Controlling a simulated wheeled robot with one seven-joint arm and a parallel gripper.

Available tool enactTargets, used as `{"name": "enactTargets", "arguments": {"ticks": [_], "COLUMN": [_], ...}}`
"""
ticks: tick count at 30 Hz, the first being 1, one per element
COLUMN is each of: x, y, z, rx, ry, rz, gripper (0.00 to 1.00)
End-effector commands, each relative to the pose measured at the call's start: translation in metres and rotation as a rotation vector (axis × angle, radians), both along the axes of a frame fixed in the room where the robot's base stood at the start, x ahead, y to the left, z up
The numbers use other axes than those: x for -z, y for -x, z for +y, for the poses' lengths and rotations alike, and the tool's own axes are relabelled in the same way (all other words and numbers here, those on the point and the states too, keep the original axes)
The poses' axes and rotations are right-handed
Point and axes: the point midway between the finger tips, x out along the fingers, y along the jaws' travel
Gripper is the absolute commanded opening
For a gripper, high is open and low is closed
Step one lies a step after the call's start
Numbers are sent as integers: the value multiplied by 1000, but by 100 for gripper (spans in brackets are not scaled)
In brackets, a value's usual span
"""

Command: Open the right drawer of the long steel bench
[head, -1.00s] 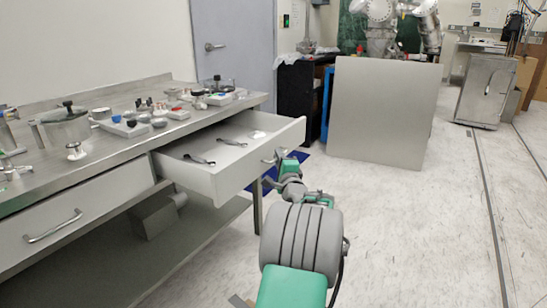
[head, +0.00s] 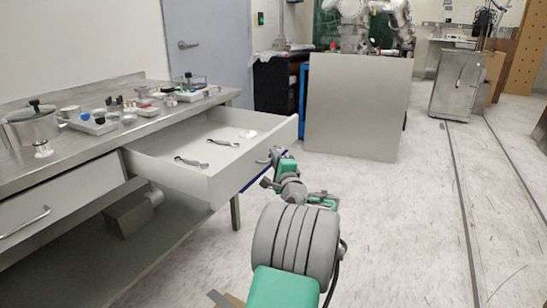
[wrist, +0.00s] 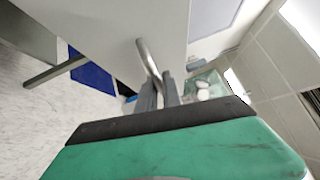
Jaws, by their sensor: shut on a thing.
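The right drawer (head: 205,186) of the long steel bench (head: 85,140) is pulled well out, with two small wrench-like tools and a white item lying inside. My gripper (head: 268,168) is at the drawer's front, at its handle. In the wrist view my gripper (wrist: 160,92) has its fingers closed on the curved metal handle (wrist: 148,58), against the pale drawer front (wrist: 125,25). The far part of the handle is hidden by the fingers. The left drawer (head: 60,192) is shut, with its bar handle (head: 25,222) in view.
Pots, small containers and parts stand on the bench top. A grey box (head: 133,212) sits on the lower shelf. A large grey panel (head: 357,108) stands ahead, and a steel cabinet (head: 465,84) is further right. The floor (head: 410,220) on the right is open.

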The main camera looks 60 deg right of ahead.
Motion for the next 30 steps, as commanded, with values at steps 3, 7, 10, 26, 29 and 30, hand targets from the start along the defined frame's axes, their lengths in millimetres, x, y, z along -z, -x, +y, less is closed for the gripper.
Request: {"name": "enactTargets", "arguments": {"ticks": [3,7,10,26,29,30], "x": [3,2,1,10,12,12], "y": [-1,-1,0,57,59,59], "z": [1,1,0,49,51,51], "rx": [-3,-2,0,-1,-2,-2], "ry": [-5,-3,-2,-3,-3,-3], "rz": [2,1,1,1,1,1], "gripper": [15,17,17,17,17,17]}}
